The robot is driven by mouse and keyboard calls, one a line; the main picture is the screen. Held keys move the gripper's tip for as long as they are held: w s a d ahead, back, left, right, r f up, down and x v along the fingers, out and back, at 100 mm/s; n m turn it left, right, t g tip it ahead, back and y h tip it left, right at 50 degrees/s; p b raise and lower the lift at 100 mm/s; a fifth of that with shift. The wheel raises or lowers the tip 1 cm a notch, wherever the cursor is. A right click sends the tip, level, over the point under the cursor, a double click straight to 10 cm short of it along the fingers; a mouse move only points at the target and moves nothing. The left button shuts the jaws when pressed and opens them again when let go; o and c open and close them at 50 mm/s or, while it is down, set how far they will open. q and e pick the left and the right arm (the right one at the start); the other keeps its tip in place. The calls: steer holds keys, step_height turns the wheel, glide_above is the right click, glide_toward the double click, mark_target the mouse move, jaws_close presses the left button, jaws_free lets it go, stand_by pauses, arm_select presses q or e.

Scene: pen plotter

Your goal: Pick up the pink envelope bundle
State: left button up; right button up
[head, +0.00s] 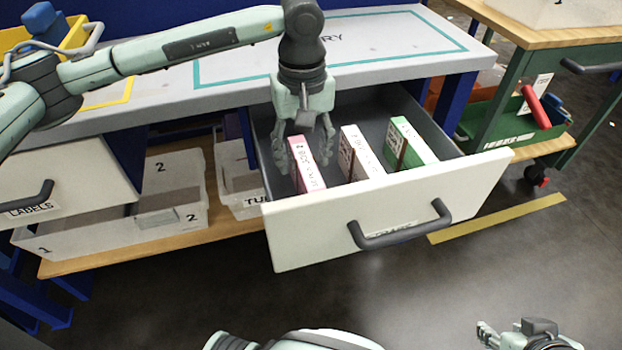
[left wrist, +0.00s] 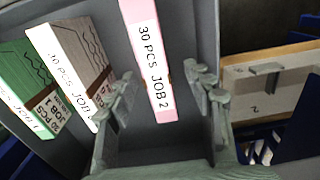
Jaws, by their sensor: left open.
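The pink envelope bundle (head: 307,164) stands in the open drawer (head: 390,213), leftmost of three bundles. In the left wrist view the pink bundle (left wrist: 149,60) carries a white label reading "30 PCS JOB 2". My left gripper (head: 304,160) points down into the drawer with its fingers apart. In the left wrist view my left gripper (left wrist: 163,92) has one finger on each side of the pink bundle's near end, with gaps visible. A white bundle (head: 358,155) and a green bundle (head: 409,145) stand to its right. My right gripper (head: 485,333) is low at the bottom right, away from the drawer.
The drawer's front panel with its dark handle (head: 400,228) stands out from the bench (head: 225,95). Bins marked 2 (head: 180,185) sit on the shelf at left. A green cart (head: 500,110) stands at right. The floor in front is clear.

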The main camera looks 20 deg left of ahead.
arm_select(q)
steer(key=f, duration=0.7)
steer(key=shift+d+f, duration=0.15)
steer(key=shift+d, duration=0.15)
steer(key=shift+c, duration=0.3)
jaws_close()
